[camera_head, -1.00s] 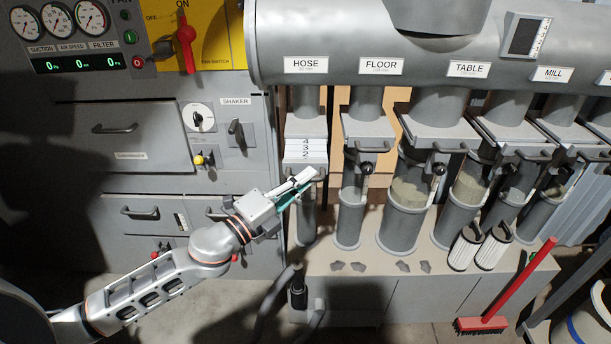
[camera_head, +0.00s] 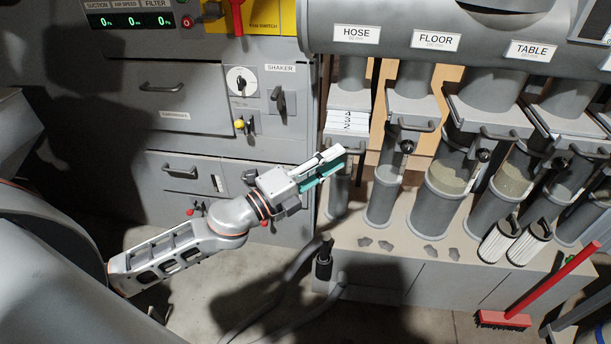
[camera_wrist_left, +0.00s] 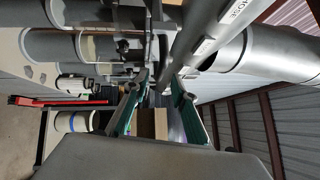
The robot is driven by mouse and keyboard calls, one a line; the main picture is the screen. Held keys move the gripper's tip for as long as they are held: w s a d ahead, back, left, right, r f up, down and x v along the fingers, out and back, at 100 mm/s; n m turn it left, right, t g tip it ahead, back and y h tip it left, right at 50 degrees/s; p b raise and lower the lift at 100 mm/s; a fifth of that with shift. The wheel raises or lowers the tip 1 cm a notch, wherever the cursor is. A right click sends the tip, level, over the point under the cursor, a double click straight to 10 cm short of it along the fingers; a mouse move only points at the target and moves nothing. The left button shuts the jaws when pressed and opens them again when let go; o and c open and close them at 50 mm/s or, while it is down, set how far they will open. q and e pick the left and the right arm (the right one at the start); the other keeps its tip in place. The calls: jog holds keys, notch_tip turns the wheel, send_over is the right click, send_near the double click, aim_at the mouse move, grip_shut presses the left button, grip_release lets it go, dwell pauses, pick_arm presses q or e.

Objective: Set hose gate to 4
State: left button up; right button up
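The hose gate (camera_head: 347,118) is a pale plate under the HOSE sign (camera_head: 356,34), across the leftmost pipe. Stacked digits show on its front; 3 and 2 can be made out, and the digit above looks like 4. My left gripper (camera_head: 335,163) is just below and in front of this plate, covering part of the gate's handle and the pipe. In the left wrist view its two teal-padded fingers (camera_wrist_left: 160,88) stand apart with nothing clearly held between them. I cannot tell whether they touch the handle. My right gripper is not in view.
The floor gate's handle (camera_head: 416,127) and more gated pipes continue to the right. A grey cabinet with a shaker panel (camera_head: 280,95) stands left of the hose pipe. A dark hose (camera_head: 323,260) stands below. A red broom (camera_head: 545,285) is at the lower right.

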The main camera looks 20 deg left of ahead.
pick_arm(q)
jog(key=v, duration=0.8)
jog(key=shift+s, duration=0.15)
jog(key=s+a+f+n+g+y, duration=0.1)
jog(key=s+f+n+y, duration=0.15)
jog(key=f+n, duration=0.45)
jog(key=s+a+f+n+y, duration=0.1)
jog(key=f+n+y, duration=0.2)
jog(key=f+n, duration=0.45)
jog(key=s+d+f+n+g, duration=0.1)
jog(key=s+f+n, duration=0.1)
jog(key=f, duration=0.3)
jog(key=s+d+f+n+g+y, duration=0.1)
jog(key=s+d+f+n+g, duration=0.1)
jog(key=s+f, duration=0.3)
jog(key=s+d+f+n+g, duration=0.1)
jog(key=s+f+n+g, duration=0.1)
jog(key=f, duration=0.5)
jog(key=shift+s+d+n, duration=0.35)
jog(key=shift+s, duration=0.3)
jog(key=shift+y, duration=0.25)
